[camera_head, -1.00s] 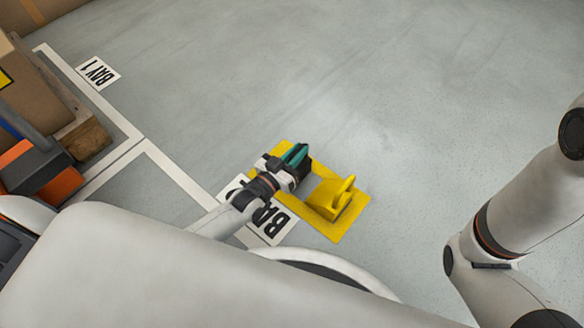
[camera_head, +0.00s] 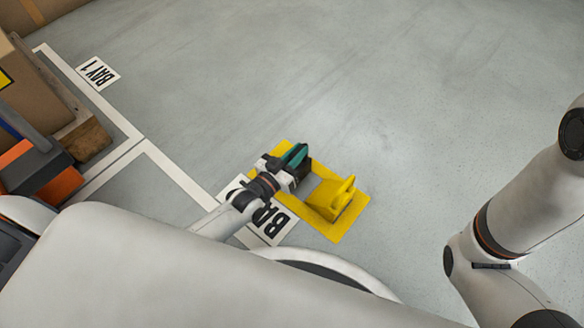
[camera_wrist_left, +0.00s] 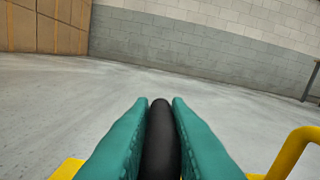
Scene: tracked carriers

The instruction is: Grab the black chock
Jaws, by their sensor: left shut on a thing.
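My left gripper (camera_head: 296,155) is down at the yellow-outlined floor square, with its teal fingers shut on the black chock. In the left wrist view the black chock (camera_wrist_left: 161,140) shows as a rounded dark bar between the two teal fingers of the left gripper (camera_wrist_left: 160,110). In the head view only a dark bit of the chock shows beside the fingers; most of it is hidden by the gripper. I cannot tell whether it touches the floor. My right arm shows at the right edge of the head view, but its gripper is not in view.
A bay label (camera_head: 270,224) lies partly under my arm. A BAY 1 label (camera_head: 97,73) and a carrier with boxes (camera_head: 40,95) are at left. Floor beyond is clear.

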